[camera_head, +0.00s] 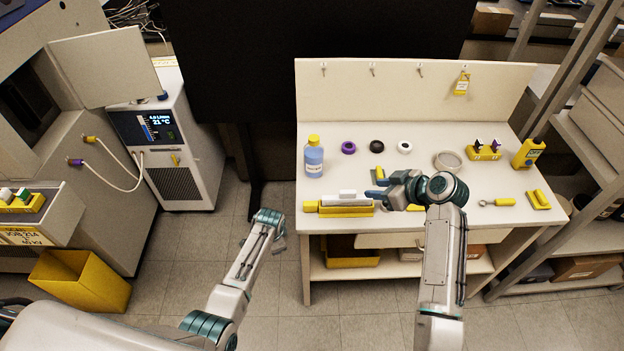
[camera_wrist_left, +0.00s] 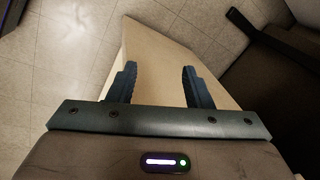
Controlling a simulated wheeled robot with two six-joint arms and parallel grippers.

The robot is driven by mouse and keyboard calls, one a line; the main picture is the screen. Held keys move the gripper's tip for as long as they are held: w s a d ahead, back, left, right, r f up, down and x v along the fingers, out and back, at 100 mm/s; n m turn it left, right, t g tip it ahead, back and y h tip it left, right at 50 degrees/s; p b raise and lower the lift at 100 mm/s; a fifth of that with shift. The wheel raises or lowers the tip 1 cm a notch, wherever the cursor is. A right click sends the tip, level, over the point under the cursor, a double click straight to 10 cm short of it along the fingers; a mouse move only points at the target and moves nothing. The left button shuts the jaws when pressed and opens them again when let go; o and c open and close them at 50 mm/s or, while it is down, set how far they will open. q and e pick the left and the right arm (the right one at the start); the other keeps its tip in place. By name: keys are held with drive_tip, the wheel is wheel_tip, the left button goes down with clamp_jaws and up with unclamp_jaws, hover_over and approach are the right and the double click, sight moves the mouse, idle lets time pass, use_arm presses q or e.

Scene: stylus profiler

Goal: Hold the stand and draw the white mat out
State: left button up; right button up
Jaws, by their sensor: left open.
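A low yellow stand (camera_head: 346,212) with a pale grey-white slab on it sits at the table's front left edge. A small white block (camera_head: 347,194) shows just behind the slab. I cannot tell which white piece is the mat. My right gripper (camera_head: 377,185) is over the table just right of the stand, its fingers pointing left and seemingly apart, with nothing seen between them. My left gripper (camera_wrist_left: 158,68) is open and empty; in the head view its wrist is left of the table, off the tabletop, its fingers mostly hidden.
The table (camera_head: 420,185) holds a blue bottle (camera_head: 313,158) behind the stand, several tape rolls, a round dish (camera_head: 447,160) and yellow holders at right. A yellow bin (camera_head: 80,280) stands on the floor at left.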

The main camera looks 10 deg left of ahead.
sight(312, 202)
use_arm(q)
drive_tip(key=w+d+r+m, duration=0.1)
drive_tip(key=w+r, duration=0.3)
drive_tip(key=r, duration=0.3)
drive_tip(key=w+d+r+m, duration=0.2)
drive_tip(key=w+r, duration=0.3)
drive_tip(key=r, duration=0.2)
drive_tip(key=s+d+r+m+g+h, duration=0.1)
drive_tip(key=d+r+m+g, duration=0.1)
drive_tip(key=d+r, duration=0.75)
drive_tip(key=f, duration=0.3)
drive_tip(key=a+f, duration=0.1)
drive_tip(key=f, duration=0.5)
drive_tip(key=shift+a+f, duration=0.2)
drive_tip(key=shift+c, duration=0.3)
clamp_jaws()
